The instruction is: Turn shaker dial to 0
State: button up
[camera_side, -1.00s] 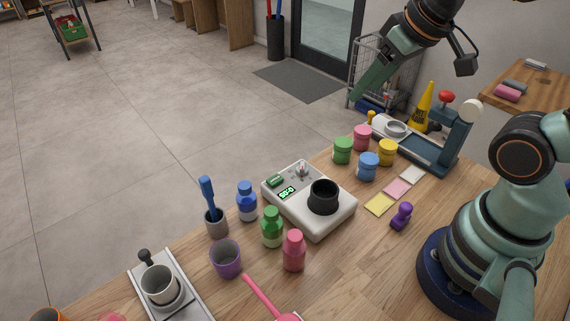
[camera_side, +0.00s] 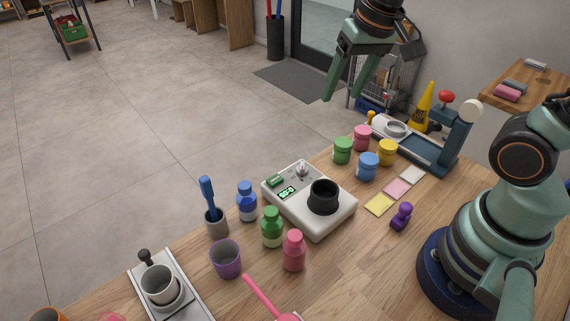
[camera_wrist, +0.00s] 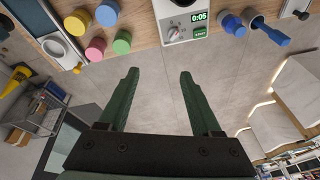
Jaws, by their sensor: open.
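The white shaker (camera_side: 311,218) stands on the wooden counter, with a black round cup holder (camera_side: 323,196) on top. Its small dial (camera_side: 302,171) is at the back corner, beside a green button and a lit green display (camera_side: 287,193). In the wrist view the dial (camera_wrist: 173,33) shows at the top, and the display (camera_wrist: 199,17) reads 0:05. The dial's exact pointing is too small to tell. My gripper (camera_side: 341,99) is open and empty, high above and behind the shaker, apart from it. In the wrist view my gripper's fingers (camera_wrist: 158,75) are spread over floor.
Blue (camera_side: 247,201), green (camera_side: 271,227) and pink (camera_side: 294,250) bottles stand left of the shaker. Several lidded jars (camera_side: 368,165) stand to its right, near a press (camera_side: 450,140). A purple cup (camera_side: 226,259) is front left. Counter before the shaker is partly clear.

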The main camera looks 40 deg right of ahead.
aim_at(302, 165)
jog(key=w+a+f+m+g, duration=0.3)
jog(key=w+a+f+m, duration=0.15)
jog(key=f, duration=0.25)
jog(key=shift+m, duration=0.45)
jog(key=f, duration=1.2)
jog(key=shift+w+d, duration=0.1)
jog(key=shift+w, duration=0.3)
jog(key=shift+r, duration=0.1)
grip_shut()
